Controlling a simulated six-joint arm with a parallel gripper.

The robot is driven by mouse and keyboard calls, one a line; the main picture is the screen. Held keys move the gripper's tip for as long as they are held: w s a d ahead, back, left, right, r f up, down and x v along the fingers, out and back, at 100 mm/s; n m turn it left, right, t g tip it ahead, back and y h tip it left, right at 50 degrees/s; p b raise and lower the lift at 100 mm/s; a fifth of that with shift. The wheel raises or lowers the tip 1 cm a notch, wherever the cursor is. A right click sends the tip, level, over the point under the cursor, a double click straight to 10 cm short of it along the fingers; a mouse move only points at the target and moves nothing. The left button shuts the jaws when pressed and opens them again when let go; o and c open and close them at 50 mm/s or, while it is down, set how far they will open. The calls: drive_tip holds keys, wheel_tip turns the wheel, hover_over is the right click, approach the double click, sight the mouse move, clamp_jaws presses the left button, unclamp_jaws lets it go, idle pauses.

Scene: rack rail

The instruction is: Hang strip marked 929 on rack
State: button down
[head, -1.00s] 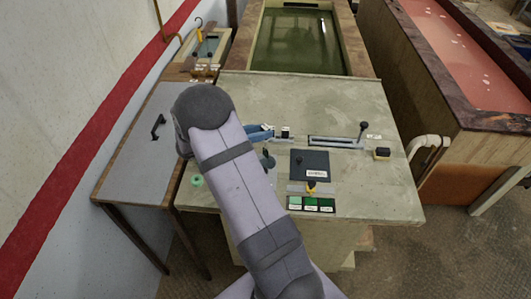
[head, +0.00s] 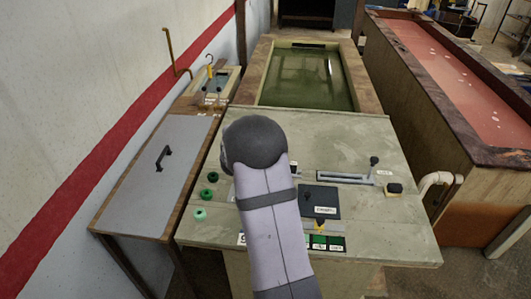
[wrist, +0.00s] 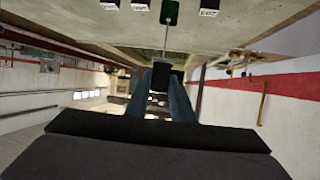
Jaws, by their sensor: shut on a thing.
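My gripper (wrist: 161,98) shows in the wrist view with its two blue-grey fingers close together around a small black piece (wrist: 161,76). A thin pale line runs from near this piece toward a green patch (wrist: 169,12); I cannot tell whether they are joined. No number can be read on the held piece, so I cannot tell if it is strip 929. In the head view my arm hides the gripper. Green pieces with pale labels (head: 320,242) lie at the bench's front edge, their marks too small to read. I cannot clearly identify the rack.
The grey bench (head: 390,230) carries a dark labelled plate (head: 319,201), a slotted rail (head: 345,178) with a black knob, and green round knobs (head: 207,194). A tank of green liquid (head: 308,78) stands behind. A lidded cabinet (head: 152,172) and brass pipe (head: 170,50) are left.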

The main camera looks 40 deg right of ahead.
drive_tip(key=shift+w+d+f+n+t+y+b, duration=0.15)
drive_tip(key=shift+f+n+t+y+b, duration=0.1)
drive_tip(key=shift+n+t+y, duration=0.15)
drive_tip(key=shift+w+d+f+n+t+y+b, duration=0.1)
drive_tip(key=shift+f+n+t+y+b, duration=0.15)
drive_tip(key=shift+n+t, duration=0.25)
drive_tip(key=shift+a+f, duration=0.1)
drive_tip(key=shift+f+b, duration=0.35)
drive_tip(key=shift+b, duration=0.05)
drive_tip(key=shift+f, duration=0.15)
drive_tip(key=shift+f+b, duration=4.25)
drive_tip(key=shift+f, duration=0.65)
drive_tip(key=shift+f+b, duration=0.5)
drive_tip(key=shift+f, duration=0.15)
drive_tip(key=c, duration=1.5)
unclamp_jaws()
